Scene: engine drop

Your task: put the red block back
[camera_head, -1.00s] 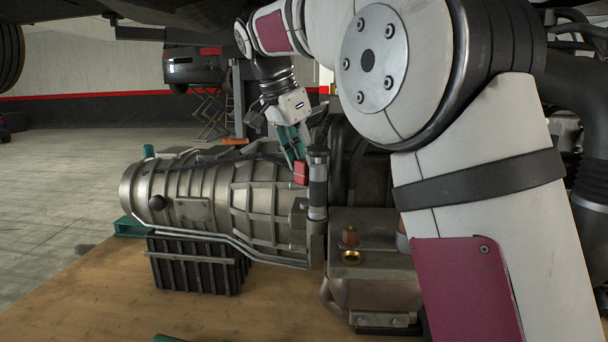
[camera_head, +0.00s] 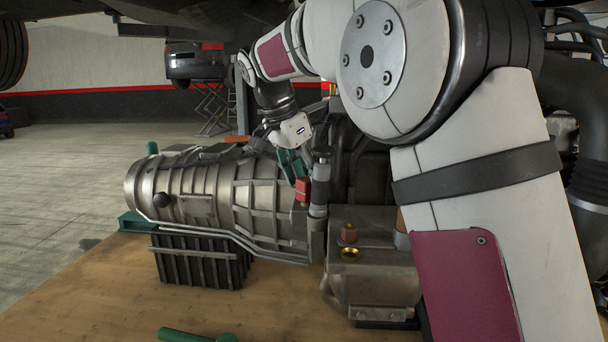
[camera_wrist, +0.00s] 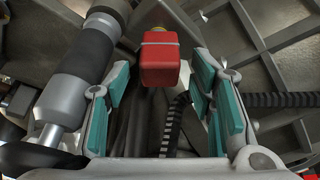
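The red block (camera_head: 303,192) is beside the upright grey cylinder (camera_head: 320,184), at the right end of the metal gearbox housing (camera_head: 215,195). My gripper (camera_head: 293,166) reaches down to it from above, its teal fingers just over the block in the head view. In the wrist view the block (camera_wrist: 160,62) is centred between the fingertips of my gripper (camera_wrist: 160,75). A gap shows on each side of it, so the fingers look open and not pressed on it.
The grey cylinder with a black sleeve (camera_wrist: 84,52) stands close to the left finger in the wrist view. A ribbed black hose (camera_wrist: 174,122) runs below the block. A green tool (camera_head: 195,335) lies on the wooden table (camera_head: 90,310).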

